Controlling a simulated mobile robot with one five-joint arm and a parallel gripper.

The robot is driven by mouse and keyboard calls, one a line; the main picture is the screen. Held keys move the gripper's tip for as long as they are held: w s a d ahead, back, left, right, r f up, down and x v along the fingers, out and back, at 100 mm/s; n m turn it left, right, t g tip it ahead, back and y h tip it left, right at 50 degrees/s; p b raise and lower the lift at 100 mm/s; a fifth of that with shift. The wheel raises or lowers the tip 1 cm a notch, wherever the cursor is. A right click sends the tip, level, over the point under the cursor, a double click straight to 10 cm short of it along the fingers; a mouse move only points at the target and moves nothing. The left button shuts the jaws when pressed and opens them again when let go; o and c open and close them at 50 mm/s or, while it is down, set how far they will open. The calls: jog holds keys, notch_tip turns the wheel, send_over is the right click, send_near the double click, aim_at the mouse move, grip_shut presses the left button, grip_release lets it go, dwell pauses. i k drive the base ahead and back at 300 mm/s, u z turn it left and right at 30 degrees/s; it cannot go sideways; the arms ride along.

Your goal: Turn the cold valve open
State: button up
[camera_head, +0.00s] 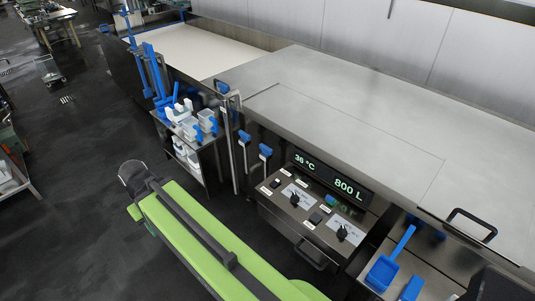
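Two small blue valve handles stand on the dark front of the steel vat, left of the control panel: one (245,137) at the left and one (266,151) just right of it. A third blue handle (223,87) sits higher, by the vat's corner near the steel pipes. Small white labels are near the handles but are too small to read, so I cannot tell which valve is the cold one or whether any is open. No gripper fingers can be made out in this view.
The control panel (318,222) has knobs, and its display (330,178) reads 36 °C and 800 L. A cart (205,140) with blue and white tools stands left of the valves. A blue scoop (385,270) lies at lower right. Dark floor (85,220) is open at left.

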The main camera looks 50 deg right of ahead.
aim_at(266, 150)
jog(key=z, duration=0.15)
jog(key=i, duration=0.9)
jog(key=u, duration=0.05)
